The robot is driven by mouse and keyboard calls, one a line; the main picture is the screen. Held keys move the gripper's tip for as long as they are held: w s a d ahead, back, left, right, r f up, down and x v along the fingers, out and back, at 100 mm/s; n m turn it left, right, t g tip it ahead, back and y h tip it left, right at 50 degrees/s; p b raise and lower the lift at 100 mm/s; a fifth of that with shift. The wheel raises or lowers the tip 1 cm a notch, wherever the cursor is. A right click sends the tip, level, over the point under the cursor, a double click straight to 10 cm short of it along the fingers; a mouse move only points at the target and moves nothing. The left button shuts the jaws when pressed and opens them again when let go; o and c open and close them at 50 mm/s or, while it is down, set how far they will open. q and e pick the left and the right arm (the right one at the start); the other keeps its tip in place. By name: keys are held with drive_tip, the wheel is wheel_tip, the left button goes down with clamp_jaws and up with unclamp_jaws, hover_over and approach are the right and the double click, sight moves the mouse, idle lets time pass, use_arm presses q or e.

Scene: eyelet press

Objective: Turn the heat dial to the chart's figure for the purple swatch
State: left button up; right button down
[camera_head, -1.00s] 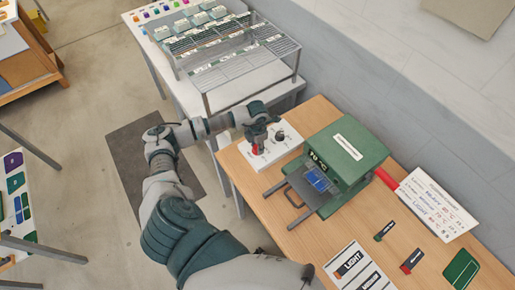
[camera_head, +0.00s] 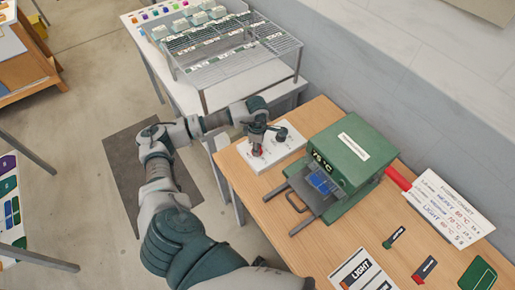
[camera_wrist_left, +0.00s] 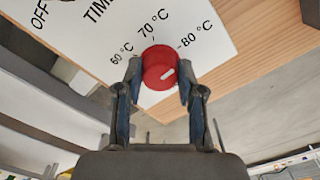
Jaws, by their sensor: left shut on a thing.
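The red heat dial (camera_wrist_left: 158,62) sits on a white panel printed 60, 70 and 80 °C. My left gripper (camera_head: 257,150) reaches down over this panel (camera_head: 284,146). In the left wrist view the gripper (camera_wrist_left: 160,72) has its two fingers closed on opposite sides of the dial. The dial's white mark lies on its lower right part, toward the 80 °C side. The green press (camera_head: 352,150) has a display that seems to read 75 °C. The chart (camera_head: 452,208) lists HEAVY, MEDIUM and LIGHT with figures, partly too small to read. A purple patch (camera_head: 8,163) shows at the left edge.
A black knob (camera_head: 281,133) stands beside the dial on the panel. A blue piece (camera_head: 321,183) lies in the press. A wire rack (camera_head: 235,60) stands behind.

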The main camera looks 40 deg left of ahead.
use_arm(q)
drive_tip(key=shift+s+f, duration=0.1)
drive_tip(key=shift+f, duration=0.1)
idle(0.4)
drive_tip(key=o, duration=1.1)
drive_tip(key=shift+c, duration=0.2)
drive_tip(key=shift+o, duration=0.4)
drive_tip(key=shift+a, duration=0.15)
drive_tip(key=shift+r, duration=0.15)
wheel_tip(320, 180, up, 12)
drive_tip(key=shift+w+f, duration=0.2)
drive_tip(key=shift+a, duration=0.1)
